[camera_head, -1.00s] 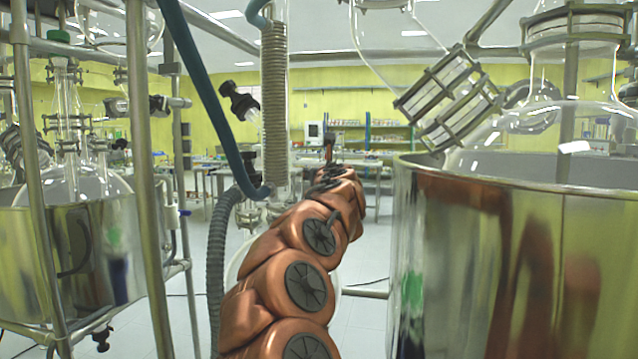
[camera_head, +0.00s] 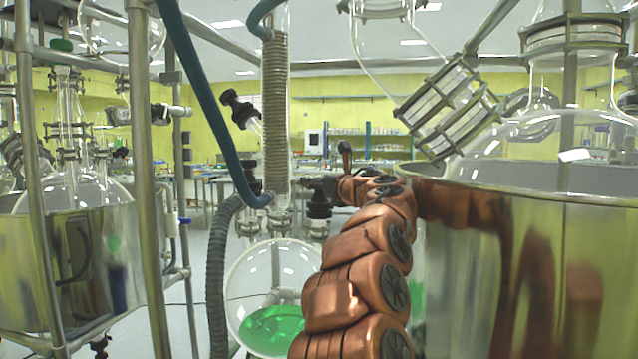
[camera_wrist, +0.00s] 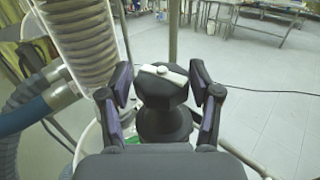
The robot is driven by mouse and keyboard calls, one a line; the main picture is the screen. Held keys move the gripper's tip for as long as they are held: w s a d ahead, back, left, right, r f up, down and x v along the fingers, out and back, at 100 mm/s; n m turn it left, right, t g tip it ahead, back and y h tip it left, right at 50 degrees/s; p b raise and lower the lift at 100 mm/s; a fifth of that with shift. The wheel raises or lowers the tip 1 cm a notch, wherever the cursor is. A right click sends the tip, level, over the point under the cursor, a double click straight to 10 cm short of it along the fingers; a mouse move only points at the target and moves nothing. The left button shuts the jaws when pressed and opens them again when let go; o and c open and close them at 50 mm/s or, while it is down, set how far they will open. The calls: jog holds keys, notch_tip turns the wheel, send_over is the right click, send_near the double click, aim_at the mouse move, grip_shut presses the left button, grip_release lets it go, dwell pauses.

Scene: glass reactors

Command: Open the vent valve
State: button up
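The vent valve appears to be a black knob (camera_wrist: 163,88) with a white bar and round button on top. In the wrist view it stands between the two fingers of my gripper (camera_wrist: 161,82). The fingers are spread on either side, with a narrow gap seen at each side of the knob.
A coiled glass condenser (camera_head: 274,110) and a blue hose (camera_head: 215,110) are left of the valve. Below is a round flask (camera_head: 250,275) with green liquid. A large metal vessel (camera_head: 520,270) stands close on the right. Open floor (camera_wrist: 260,100) lies beyond the knob.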

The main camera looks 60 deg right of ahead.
dwell(0.3)
jog(key=shift+f+m+g+h+b, duration=0.1)
jog(key=shift+m+g+h+b, duration=0.3)
jog(key=shift+m+h, duration=0.3)
jog(key=m+g+h, duration=0.1)
jog(key=h, duration=0.1)
jog(key=m+g+h+p, duration=0.1)
jog(key=shift+r+m+g+h, duration=0.25)
jog(key=shift+m+g+h, duration=0.05)
jog(key=shift+h, duration=0.1)
jog(key=m+g+h+p, duration=0.2)
jog(key=g, duration=0.1)
jog(key=shift+r+p, duration=0.1)
jog(key=shift+p, duration=0.3)
jog(key=m+g+h+p, duration=0.1)
jog(key=m+g+p, duration=0.1)
jog(key=p, duration=0.1)
jog(key=shift+d+h, duration=0.1)
jog(key=shift+h, duration=0.3)
jog(key=shift+f+g, duration=0.2)
jog(key=shift+g, duration=0.1)
jog(key=c, duration=0.9)
jog(key=shift+s+f, duration=0.1)
jog(key=shift+f, duration=0.05)
